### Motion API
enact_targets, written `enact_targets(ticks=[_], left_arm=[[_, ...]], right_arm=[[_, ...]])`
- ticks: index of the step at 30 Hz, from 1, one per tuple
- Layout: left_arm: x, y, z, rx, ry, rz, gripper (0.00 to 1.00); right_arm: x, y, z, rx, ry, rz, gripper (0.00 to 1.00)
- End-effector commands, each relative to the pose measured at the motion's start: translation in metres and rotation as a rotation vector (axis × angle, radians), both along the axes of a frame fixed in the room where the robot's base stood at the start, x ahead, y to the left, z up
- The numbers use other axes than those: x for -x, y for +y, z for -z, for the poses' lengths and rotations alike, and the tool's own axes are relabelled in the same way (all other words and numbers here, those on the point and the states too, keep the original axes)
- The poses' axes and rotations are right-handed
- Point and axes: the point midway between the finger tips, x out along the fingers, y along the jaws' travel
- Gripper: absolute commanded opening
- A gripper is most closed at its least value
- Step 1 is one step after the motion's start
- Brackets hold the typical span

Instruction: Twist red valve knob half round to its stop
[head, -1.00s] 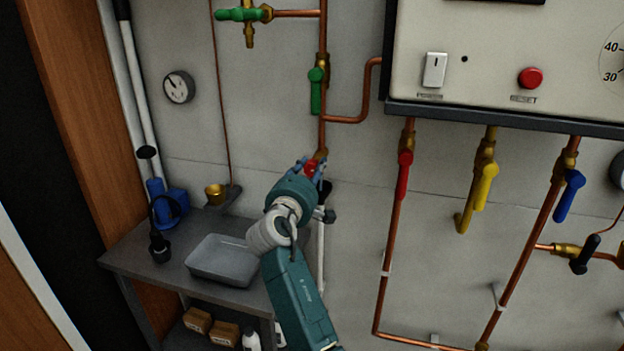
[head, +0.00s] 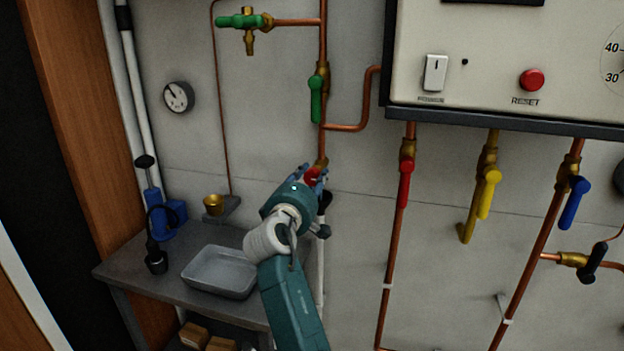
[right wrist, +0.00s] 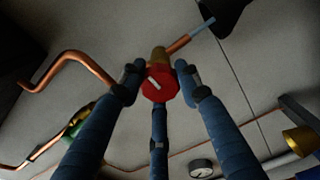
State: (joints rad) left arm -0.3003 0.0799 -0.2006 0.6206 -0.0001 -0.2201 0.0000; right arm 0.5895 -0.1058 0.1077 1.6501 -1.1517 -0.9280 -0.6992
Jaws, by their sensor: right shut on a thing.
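The red valve knob (head: 312,174) sits on a brass fitting on the vertical copper pipe, mostly hidden in the head view by my right gripper (head: 315,177). In the right wrist view the round red knob (right wrist: 160,85) carries a pale bar mark that slants. The blue fingers of my right gripper (right wrist: 160,78) stand around it, one on each side and one below, shut on the knob. My left gripper is not in view.
A grey shelf table with a grey tray (head: 219,272) stands at lower left. A control box (head: 480,60) hangs at upper right. Red (head: 404,185), yellow (head: 488,192) and blue (head: 573,202) lever valves hang below it. A green lever valve (head: 316,98) is just above the knob.

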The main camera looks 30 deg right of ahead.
Motion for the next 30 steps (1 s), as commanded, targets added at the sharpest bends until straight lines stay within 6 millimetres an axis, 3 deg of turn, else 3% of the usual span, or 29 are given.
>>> enact_targets(ticks=[1,2,4,5,20,30], left_arm=[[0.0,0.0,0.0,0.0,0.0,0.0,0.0],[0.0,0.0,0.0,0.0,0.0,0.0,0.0],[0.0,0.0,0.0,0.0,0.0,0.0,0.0],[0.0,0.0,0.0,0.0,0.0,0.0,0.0],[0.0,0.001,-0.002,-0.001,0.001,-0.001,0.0],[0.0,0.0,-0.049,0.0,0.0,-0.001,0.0]], right_arm=[[0.0,0.0,0.003,-0.003,0.004,0.001,0.07],[0.0,0.0,0.003,-0.003,0.005,0.001,0.37],[0.0,0.0,0.003,-0.003,0.005,0.001,0.51],[0.0,0.0,0.002,-0.002,0.004,0.001,0.53],[0.0,0.0,0.0,0.008,0.011,0.001,0.53],[0.0,-0.001,-0.008,0.243,0.288,0.0,0.53]])
